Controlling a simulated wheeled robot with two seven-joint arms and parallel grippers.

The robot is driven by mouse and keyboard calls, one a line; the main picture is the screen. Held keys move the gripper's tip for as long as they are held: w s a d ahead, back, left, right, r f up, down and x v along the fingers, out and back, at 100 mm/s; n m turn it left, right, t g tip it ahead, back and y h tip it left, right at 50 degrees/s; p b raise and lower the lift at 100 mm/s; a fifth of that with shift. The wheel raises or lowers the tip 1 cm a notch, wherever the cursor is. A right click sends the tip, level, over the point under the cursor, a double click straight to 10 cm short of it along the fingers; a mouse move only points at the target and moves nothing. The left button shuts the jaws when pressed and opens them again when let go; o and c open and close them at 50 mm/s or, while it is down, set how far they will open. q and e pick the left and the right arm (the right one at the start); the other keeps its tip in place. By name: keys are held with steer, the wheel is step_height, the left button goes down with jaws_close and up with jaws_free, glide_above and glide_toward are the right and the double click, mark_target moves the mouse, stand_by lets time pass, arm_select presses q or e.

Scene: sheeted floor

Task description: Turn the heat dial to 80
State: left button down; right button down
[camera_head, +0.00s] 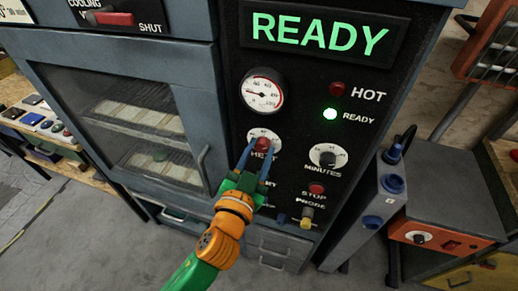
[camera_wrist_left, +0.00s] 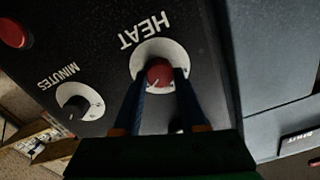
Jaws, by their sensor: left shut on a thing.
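The heat dial (camera_head: 262,144) has a red knob on a white round scale, with the word HEAT below it on the black panel. In the left wrist view its red knob (camera_wrist_left: 159,73) shows a pale pointer mark; the scale numbers are too small to read. My left gripper (camera_head: 258,151) is shut on the knob, with one blue finger on each side of it. The fingers (camera_wrist_left: 160,88) hide part of the scale. My right gripper is not in view.
The minutes dial (camera_head: 328,156) sits to the right of the heat dial. A round gauge (camera_head: 262,91) is above it, with a lit green READY lamp (camera_head: 330,114) and a dark red HOT lamp (camera_head: 337,89). A glazed oven door (camera_head: 125,125) is at left.

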arm_select(q)
steer(key=shift+m, duration=0.3)
stand_by(0.4)
steer(key=shift+c, duration=2.2)
jaws_free()
steer(key=shift+s, duration=0.1)
steer(key=b+v, duration=0.2)
steer(key=v, duration=0.5)
